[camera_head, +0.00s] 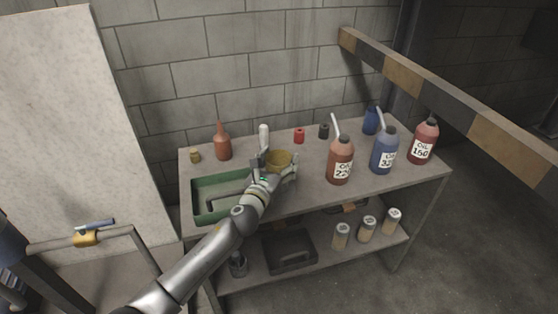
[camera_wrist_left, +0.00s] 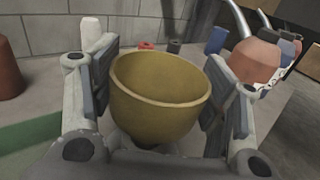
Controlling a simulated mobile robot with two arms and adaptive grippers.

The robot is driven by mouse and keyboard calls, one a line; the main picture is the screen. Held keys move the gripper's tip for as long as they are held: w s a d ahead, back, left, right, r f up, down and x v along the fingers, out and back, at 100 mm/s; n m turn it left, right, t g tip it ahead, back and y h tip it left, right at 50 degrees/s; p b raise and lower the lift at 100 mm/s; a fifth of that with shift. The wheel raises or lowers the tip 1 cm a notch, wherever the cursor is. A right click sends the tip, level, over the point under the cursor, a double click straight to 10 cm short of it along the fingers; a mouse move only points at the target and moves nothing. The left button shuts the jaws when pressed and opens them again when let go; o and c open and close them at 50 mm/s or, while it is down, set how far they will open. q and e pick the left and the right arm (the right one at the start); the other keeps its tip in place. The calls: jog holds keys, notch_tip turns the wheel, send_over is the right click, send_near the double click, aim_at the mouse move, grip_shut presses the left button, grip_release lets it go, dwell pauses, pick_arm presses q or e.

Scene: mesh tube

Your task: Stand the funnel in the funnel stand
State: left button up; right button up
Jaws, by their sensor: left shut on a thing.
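The yellow funnel (camera_head: 280,158) shows as a wide bowl with its mouth up, slightly tilted, above the bench top. It also fills the middle of the left wrist view (camera_wrist_left: 158,90). My left gripper (camera_head: 276,166) is shut on the funnel, with one finger on each side of its bowl. The funnel's lower part is hidden behind the gripper. I cannot make out a clear funnel stand; a pale upright cylinder (camera_head: 263,134) stands behind the gripper, and I cannot tell what it is. My right gripper is not in view.
A green tray (camera_head: 196,205) lies left of the gripper on the bench (camera_head: 300,198). A brown spouted bottle (camera_head: 222,147) stands behind it. Red (camera_head: 341,160) and blue (camera_head: 384,152) oil bottles stand to the right. Small red (camera_head: 299,136) and black (camera_head: 324,131) items sit behind.

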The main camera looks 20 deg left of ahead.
pick_arm(q)
jog(key=o, duration=1.2)
